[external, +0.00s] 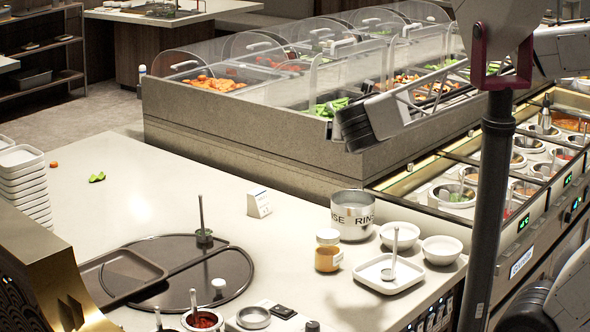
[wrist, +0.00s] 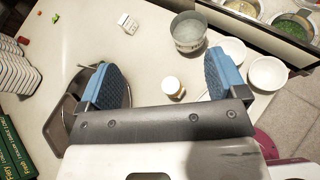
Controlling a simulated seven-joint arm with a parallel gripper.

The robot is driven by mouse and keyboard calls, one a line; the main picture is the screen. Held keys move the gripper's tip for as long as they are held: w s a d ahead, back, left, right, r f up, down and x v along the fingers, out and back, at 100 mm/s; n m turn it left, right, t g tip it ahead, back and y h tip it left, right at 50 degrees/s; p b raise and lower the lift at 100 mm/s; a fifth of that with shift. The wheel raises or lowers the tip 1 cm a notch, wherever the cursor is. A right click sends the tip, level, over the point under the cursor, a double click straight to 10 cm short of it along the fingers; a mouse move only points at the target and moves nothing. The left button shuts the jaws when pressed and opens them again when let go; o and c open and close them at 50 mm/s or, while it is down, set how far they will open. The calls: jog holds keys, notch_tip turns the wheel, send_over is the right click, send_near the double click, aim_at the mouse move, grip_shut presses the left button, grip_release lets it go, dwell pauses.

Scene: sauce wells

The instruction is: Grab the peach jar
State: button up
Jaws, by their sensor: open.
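The peach jar (external: 327,257) is a small upright jar with a pale lid, orange-amber contents and a white label. It stands on the pale counter, left of the small tray and in front of the metal RINSE pot. In the wrist view the jar (wrist: 173,88) shows from above, between my two blue-padded fingers and a little right of the middle of the gap. My gripper (wrist: 160,60) is open, with nothing between its fingers. The jar appears to be below the fingers, apart from them; the exact height gap is hard to tell.
The metal RINSE pot (external: 353,216) stands just behind the jar. A small tray (external: 370,275) with a spoon and two white bowls (external: 441,250) are to its right. A dark round plate (external: 235,285) with a rectangular tray is to its left.

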jog(key=s+a+n+y, duration=0.1)
jog(key=a+n, duration=0.1)
jog(key=a, duration=0.2)
send_near(328, 235)
jog(key=x, duration=0.3)
jog(key=shift+a, duration=0.1)
jog(key=shift+w, duration=0.1)
jog(key=shift+x, duration=1.2)
jog(key=shift+w, duration=0.15)
jog(key=shift+x, duration=2.5)
